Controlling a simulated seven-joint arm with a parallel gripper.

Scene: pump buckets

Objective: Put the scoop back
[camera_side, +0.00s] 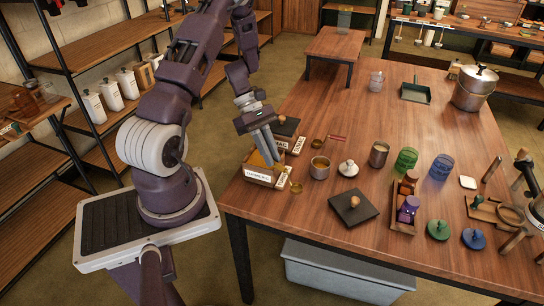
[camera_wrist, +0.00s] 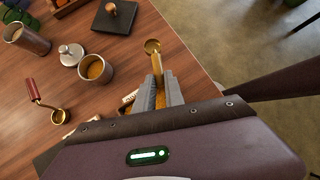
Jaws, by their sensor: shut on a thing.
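My gripper (camera_side: 274,158) points down over a small wooden box (camera_side: 258,180) with a white "TURMERIC" label, at the table's left corner. In the wrist view, my gripper (camera_wrist: 162,86) is shut on a brass scoop (camera_wrist: 153,47). The scoop's round end sticks out past the fingertips; in the side view it shows at the box's right edge (camera_side: 295,187). Orange powder (camera_wrist: 161,101) shows between the fingers. Whether the scoop touches the box is unclear. A second scoop, with a red handle (camera_wrist: 34,90), lies on the table; it also shows in the side view (camera_side: 318,143).
Another labelled box (camera_side: 290,142) stands behind. A wooden tray of jars (camera_side: 404,215) is farther right.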

